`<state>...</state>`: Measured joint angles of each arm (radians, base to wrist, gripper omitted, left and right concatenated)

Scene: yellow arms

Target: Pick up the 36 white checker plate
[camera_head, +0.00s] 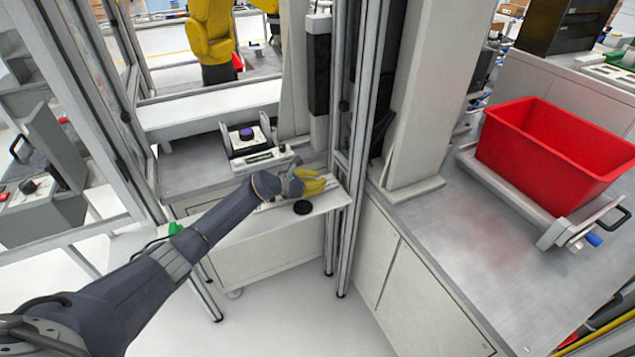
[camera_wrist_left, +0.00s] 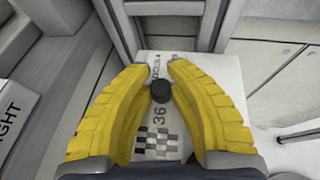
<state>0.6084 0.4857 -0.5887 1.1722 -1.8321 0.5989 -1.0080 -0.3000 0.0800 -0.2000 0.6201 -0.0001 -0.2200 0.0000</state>
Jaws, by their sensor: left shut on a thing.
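The white checker plate (camera_wrist_left: 159,128) shows in the left wrist view between my yellow fingers, with "36" and a grey and black checker pattern on it. A round black knob (camera_wrist_left: 160,92) sits near its far end, between the fingertips. My left gripper (camera_head: 316,183) is low over the white shelf in the head view, and its fingers (camera_wrist_left: 160,67) also show in the left wrist view. It is shut on the plate; the exact contact is hard to see. In the head view the plate is mostly hidden by the gripper. My right gripper is not in view.
A white shelf (camera_head: 240,232) lies under the gripper. A black disc (camera_head: 303,208) shows at the gripper's near side. Behind stands a device with a purple knob (camera_head: 247,134). A metal post (camera_head: 345,230) rises close to the right. A red bin (camera_head: 555,150) stands on the right counter.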

